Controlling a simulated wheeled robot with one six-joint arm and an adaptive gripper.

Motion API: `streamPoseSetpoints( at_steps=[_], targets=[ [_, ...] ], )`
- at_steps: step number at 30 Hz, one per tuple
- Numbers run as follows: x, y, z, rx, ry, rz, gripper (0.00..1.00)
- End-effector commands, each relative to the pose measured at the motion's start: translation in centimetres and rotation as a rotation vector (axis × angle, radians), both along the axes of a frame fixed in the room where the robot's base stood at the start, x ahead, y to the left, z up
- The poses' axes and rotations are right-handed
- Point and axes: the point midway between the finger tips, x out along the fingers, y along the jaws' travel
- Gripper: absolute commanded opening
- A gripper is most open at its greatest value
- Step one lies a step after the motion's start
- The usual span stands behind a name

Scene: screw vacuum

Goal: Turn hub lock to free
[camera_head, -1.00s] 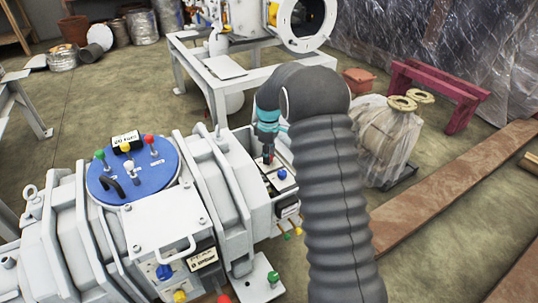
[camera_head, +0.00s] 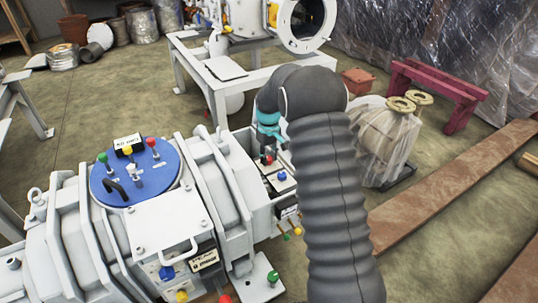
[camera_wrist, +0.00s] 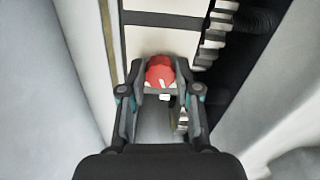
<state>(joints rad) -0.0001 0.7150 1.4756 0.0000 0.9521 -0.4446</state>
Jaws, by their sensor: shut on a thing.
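A red knob (camera_wrist: 160,70) with a lobed edge sits between the fingertips of my gripper (camera_wrist: 160,88) in the wrist view. A small white mark shows just below the knob. The fingers are shut on the knob from both sides. In the head view my gripper (camera_head: 267,154) points down at the right end of the grey machine, and a bit of red shows at its tips. My arm hides part of this end. I cannot read the lock's position, and no label for it is legible.
A blue knob (camera_head: 282,176) stands close to my gripper. The blue round cover (camera_head: 160,180) with coloured knobs lies to the left. A plastic-wrapped unit (camera_head: 382,140) stands on the floor at the right.

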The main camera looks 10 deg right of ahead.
Motion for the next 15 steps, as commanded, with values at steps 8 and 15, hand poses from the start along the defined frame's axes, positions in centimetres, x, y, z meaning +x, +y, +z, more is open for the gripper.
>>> streamPoseSetpoints(
  at_steps=[8, 15],
  targets=[
    [0.1, 0.04, 0.19, 0.0, -0.003, -0.262, 0.0],
    [0.12, 0.06, 0.2, 0.0, -0.004, -0.49, 0.0]
  ],
)
